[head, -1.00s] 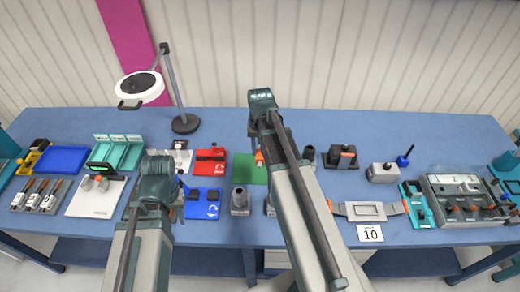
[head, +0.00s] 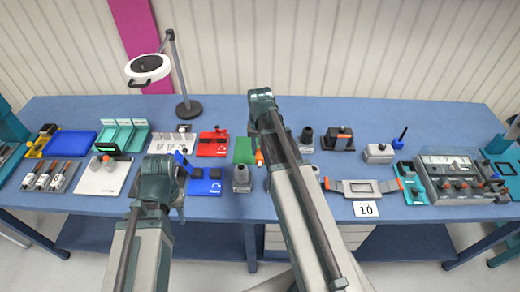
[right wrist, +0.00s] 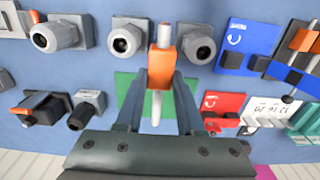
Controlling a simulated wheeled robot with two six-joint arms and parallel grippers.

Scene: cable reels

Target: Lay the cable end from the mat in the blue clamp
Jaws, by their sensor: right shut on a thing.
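My right gripper (right wrist: 160,85) is shut on the cable end (right wrist: 161,68), an orange body with a pale tip and a white lower part. The cable end also shows in the head view (head: 259,157), at the right edge of the green mat (head: 244,150). In the right wrist view the mat (right wrist: 127,84) lies behind the gripper. The blue clamp (head: 206,187) is left of and nearer than the mat; its blue plate with dark blocks also shows in the right wrist view (right wrist: 245,40). My left arm stands left of the clamp; its fingertips are hidden behind its own link.
A red clamp (head: 213,143) sits behind the blue clamp. Grey round glands, one of them (head: 241,177) beside the blue clamp, stand close to the mat. A magnifier lamp (head: 187,108) stands at the back left.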

